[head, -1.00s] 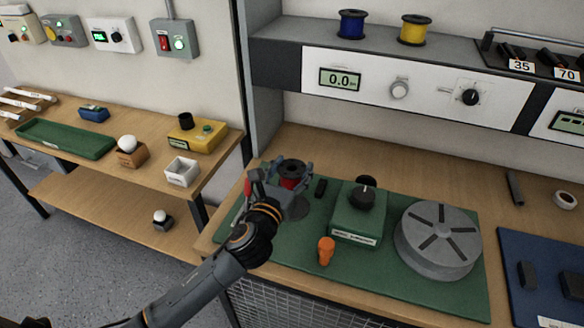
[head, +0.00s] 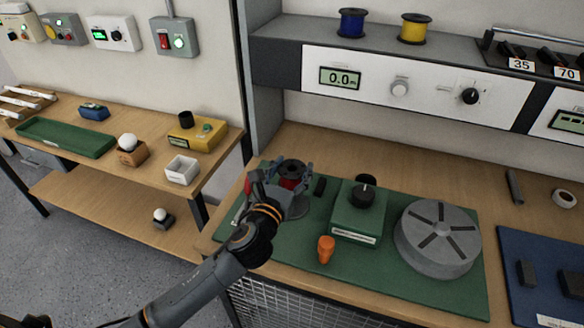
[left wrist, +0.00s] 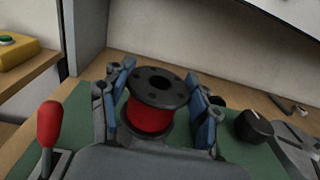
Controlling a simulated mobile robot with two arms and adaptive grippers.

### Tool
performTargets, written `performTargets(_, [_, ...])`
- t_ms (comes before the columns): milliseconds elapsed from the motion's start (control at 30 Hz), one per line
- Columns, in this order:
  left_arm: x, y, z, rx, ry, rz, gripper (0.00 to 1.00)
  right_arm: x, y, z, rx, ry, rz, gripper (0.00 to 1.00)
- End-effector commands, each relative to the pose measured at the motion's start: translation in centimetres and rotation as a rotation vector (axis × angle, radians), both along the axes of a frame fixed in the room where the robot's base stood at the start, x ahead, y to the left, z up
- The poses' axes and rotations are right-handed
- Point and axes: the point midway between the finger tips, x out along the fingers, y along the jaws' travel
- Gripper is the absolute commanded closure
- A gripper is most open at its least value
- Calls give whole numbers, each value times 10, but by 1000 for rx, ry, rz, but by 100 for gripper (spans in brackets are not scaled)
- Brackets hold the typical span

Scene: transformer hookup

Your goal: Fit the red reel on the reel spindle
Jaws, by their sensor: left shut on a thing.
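The red reel (head: 291,171) has black flanges and red winding, and sits upright between the fingers of my left gripper (head: 281,180). In the left wrist view the reel (left wrist: 150,118) shows its top flange with a dark centre hole, with a blue-grey finger on each side of it. My left gripper (left wrist: 160,105) is shut on the reel. A grey round base (head: 298,207) shows just below the reel at the left of the green mat. The spindle's post is not visible, so I cannot tell whether the reel is around it. My right gripper is not in view.
On the green mat (head: 290,252) stand a green box with a black knob (head: 362,196), an orange handle (head: 326,249) and a grey slotted disc (head: 438,238). A red lever (left wrist: 48,125) is left of the gripper. Blue (head: 351,22) and yellow (head: 414,28) reels stand on the shelf.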

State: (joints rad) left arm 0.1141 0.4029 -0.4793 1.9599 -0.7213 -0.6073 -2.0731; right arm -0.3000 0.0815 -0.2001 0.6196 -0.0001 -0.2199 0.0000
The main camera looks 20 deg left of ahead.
Motion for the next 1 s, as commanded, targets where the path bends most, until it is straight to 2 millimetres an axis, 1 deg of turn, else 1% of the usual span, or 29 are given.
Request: performTargets(1000, [0,0,-21,0,-4,-1,90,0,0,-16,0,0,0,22])
